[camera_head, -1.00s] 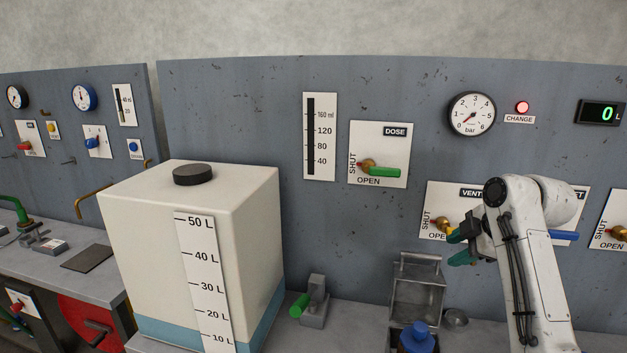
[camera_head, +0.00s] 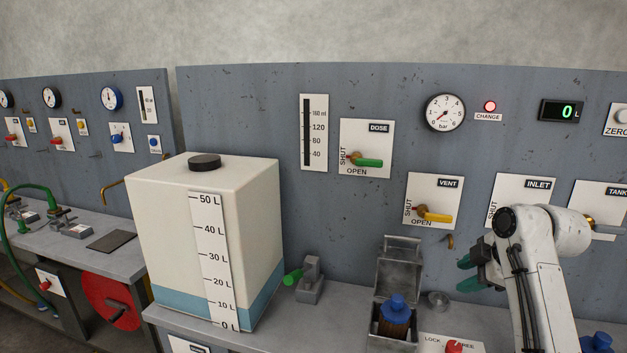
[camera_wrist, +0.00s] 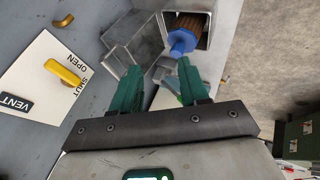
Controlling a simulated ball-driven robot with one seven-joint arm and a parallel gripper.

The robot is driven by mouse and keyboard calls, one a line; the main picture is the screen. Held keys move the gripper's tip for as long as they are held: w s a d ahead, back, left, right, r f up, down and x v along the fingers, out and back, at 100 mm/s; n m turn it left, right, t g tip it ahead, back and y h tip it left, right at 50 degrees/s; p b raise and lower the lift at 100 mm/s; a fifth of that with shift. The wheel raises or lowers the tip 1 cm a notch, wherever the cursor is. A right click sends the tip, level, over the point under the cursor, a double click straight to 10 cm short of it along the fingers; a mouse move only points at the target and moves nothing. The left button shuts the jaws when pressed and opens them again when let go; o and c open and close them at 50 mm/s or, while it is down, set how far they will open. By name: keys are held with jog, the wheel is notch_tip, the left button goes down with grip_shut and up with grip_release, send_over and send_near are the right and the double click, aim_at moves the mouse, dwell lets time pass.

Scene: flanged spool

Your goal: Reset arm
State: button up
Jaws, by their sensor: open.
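My gripper (camera_head: 468,275) is open and empty, held in front of the grey panel, below and to the right of the VENT plate (camera_head: 420,200) in the head view. Its green fingers also show in the wrist view (camera_wrist: 158,80), spread apart with nothing between them. The yellow VENT handle (camera_head: 434,216) is apart from the fingers and points right, level with the OPEN word. My white arm hides part of the INLET plate (camera_head: 524,187).
A white tank (camera_head: 160,220) stands left. A small metal cup (camera_head: 438,299) and a red knob (camera_head: 454,347) are near the box.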

jog(key=s+a+f+m+g, duration=0.1)
jog(key=s+a+f+m, duration=0.25)
jog(key=s+f, duration=0.7)
jog(key=s+a+f+m+g, duration=0.2)
jog(key=s+f+m, duration=0.2)
jog(key=s+f, duration=0.6)
jog(key=s+f+m+g+h, duration=0.1)
jog(key=s+f+m, duration=0.2)
jog(key=s, duration=1)
jog(key=s+f+m+g+h, duration=0.1)
jog(key=s+m, duration=0.4)
jog(key=s, duration=0.8)
notch_tip(320, 180, down, 2)
jog(key=shift+s+d+f+g+h, duration=0.1)
jog(key=shift+s+d+g+h, duration=0.25)
jog(key=shift+h, duration=0.15)
